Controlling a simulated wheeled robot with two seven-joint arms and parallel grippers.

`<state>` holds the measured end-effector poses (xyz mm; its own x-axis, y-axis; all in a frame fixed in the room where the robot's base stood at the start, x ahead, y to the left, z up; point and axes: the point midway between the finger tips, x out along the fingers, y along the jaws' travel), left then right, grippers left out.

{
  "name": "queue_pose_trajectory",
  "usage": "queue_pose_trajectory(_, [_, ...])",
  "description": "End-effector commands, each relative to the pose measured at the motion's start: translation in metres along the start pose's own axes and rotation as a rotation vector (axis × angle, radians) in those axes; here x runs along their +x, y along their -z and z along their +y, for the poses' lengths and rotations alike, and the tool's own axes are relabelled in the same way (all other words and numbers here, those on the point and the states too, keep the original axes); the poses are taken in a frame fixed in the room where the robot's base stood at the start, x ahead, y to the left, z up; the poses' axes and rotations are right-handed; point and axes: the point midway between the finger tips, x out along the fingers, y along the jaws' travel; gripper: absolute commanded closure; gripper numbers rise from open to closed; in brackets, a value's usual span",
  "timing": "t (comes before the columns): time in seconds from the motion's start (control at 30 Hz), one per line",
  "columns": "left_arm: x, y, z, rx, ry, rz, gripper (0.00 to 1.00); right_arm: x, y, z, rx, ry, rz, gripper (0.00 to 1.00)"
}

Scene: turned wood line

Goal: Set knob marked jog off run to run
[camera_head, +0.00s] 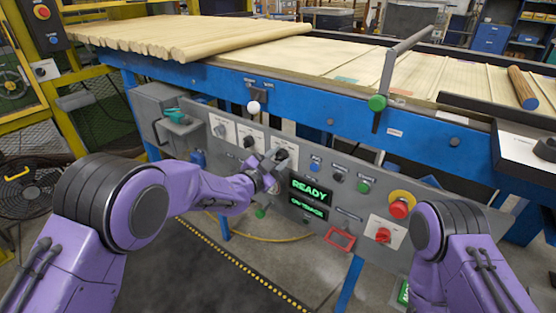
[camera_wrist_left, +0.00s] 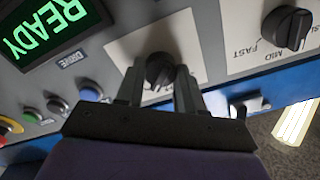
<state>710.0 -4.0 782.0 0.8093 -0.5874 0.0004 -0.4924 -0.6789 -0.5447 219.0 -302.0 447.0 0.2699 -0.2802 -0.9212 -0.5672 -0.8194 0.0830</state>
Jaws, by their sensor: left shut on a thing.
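A black knob (camera_wrist_left: 160,68) on a white label plate sits between the fingers of my left gripper (camera_wrist_left: 160,84) in the left wrist view. It shows in the head view as the black knob (camera_head: 281,154) nearest the green READY display (camera_head: 310,192). My left gripper (camera_head: 267,168) is shut on this knob from the front. The fingers and the gripper body cover much of its plate, so I cannot read its marks or tell its setting. My right arm comes in at the right of the head view, but its gripper does not show.
Another black knob (camera_wrist_left: 287,27), marked MID and FAST, is beside the held one. Several push buttons, a red emergency stop (camera_head: 399,207) and a red rotary switch (camera_head: 383,235) are further right on the panel. The blue-framed table (camera_head: 300,108) carries wooden rods above.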

Motion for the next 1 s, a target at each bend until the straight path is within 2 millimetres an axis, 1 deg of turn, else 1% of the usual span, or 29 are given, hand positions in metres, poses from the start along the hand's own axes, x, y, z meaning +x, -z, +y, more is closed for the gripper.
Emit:
queue_pose_trajectory(0.27, [0.0, -0.001, 0.001, 0.003, -0.002, -0.003, 0.93, 0.0, 0.0, 0.0, 0.0, 0.0, 0.0, 0.39])
queue_pose_trajectory(0.3, [0.0, -0.001, 0.001, 0.003, -0.002, -0.003, 0.5, 0.0, 0.0, 0.0, 0.0, 0.0, 0.0, 0.39])
queue_pose_trajectory(0.33, [0.0, -0.001, 0.001, 0.002, -0.002, -0.003, 0.4, 0.0, 0.0, 0.0, 0.0, 0.0, 0.0, 0.39])
queue_pose_trajectory(0.37, [0.0, -0.001, 0.001, 0.002, -0.002, -0.002, 0.37, 0.0, 0.0, 0.0, 0.0, 0.0, 0.0, 0.39])
queue_pose_trajectory(0.63, [-0.001, 0.0, 0.0, 0.001, -0.001, -0.001, 0.37, 0.0, 0.0, 0.0, 0.0, 0.0, 0.0, 0.39])
queue_pose_trajectory(0.7, [-0.005, 0.0, 0.0, 0.001, -0.001, -0.001, 0.37, 0.0, 0.0, 0.0, 0.0, 0.0, 0.0, 0.39])
queue_pose_trajectory(0.77, [-0.014, 0.0, 0.0, 0.001, -0.002, -0.002, 0.37, 0.0, 0.0, 0.0, 0.0, 0.0, 0.0, 0.39])
queue_pose_trajectory(0.83, [-0.028, 0.0, 0.0, 0.001, -0.002, -0.003, 0.37, 0.0, 0.0, 0.0, 0.0, 0.0, 0.0, 0.39])
queue_pose_trajectory(1.0, [-0.07, -0.001, 0.0, 0.001, -0.002, -0.004, 0.37, 0.001, 0.0, 0.0, 0.0, 0.0, 0.0, 0.39])
